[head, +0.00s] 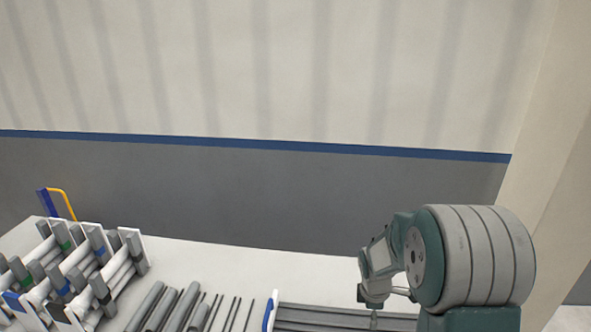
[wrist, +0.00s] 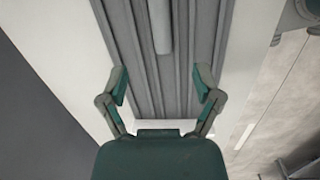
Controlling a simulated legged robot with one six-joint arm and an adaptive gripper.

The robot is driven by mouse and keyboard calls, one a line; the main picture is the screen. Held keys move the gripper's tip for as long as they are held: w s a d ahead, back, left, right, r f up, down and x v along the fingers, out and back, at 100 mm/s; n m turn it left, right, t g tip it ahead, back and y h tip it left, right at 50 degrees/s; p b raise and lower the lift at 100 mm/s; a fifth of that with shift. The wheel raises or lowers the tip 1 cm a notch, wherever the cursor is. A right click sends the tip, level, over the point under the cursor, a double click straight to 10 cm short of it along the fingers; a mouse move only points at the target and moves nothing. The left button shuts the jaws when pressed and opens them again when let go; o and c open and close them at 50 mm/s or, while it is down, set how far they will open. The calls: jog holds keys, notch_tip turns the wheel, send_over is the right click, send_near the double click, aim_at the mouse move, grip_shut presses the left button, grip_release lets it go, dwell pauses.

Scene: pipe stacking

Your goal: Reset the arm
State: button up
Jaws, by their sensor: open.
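My gripper (wrist: 160,85) is open in the wrist view, its two green-grey fingers spread apart with nothing between the tips. It is over a grey grooved tray (wrist: 205,40), with a light grey pipe (wrist: 160,25) lying along the tray ahead of the fingers. In the head view my arm is at the lower right, above the grooved tray (head: 330,318); the fingertips are small and partly hidden there.
A white rack (head: 75,265) holding grey pipes with coloured marks stands at the left. Several loose grey pipes and thin rods (head: 185,305) lie on the white table (head: 225,258). A grey and white wall (head: 250,195) is behind, and a pale pillar rises at the right.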

jog(key=s+a+r+m+t, duration=0.15)
jog(key=s+r+m, duration=0.3)
jog(key=r, duration=0.45)
jog(key=s+a+r+m+t, duration=0.1)
jog(key=s+a+r+m, duration=0.2)
jog(key=s+r, duration=0.35)
jog(key=s+a+r+m+t+y, duration=0.1)
jog(key=s+a+r+m+t, duration=0.1)
jog(key=s+r+m, duration=0.5)
jog(key=s+a+r, duration=0.1)
jog(key=s, duration=0.3)
jog(key=shift+s+a+r, duration=0.15)
jog(key=shift+s+r, duration=0.05)
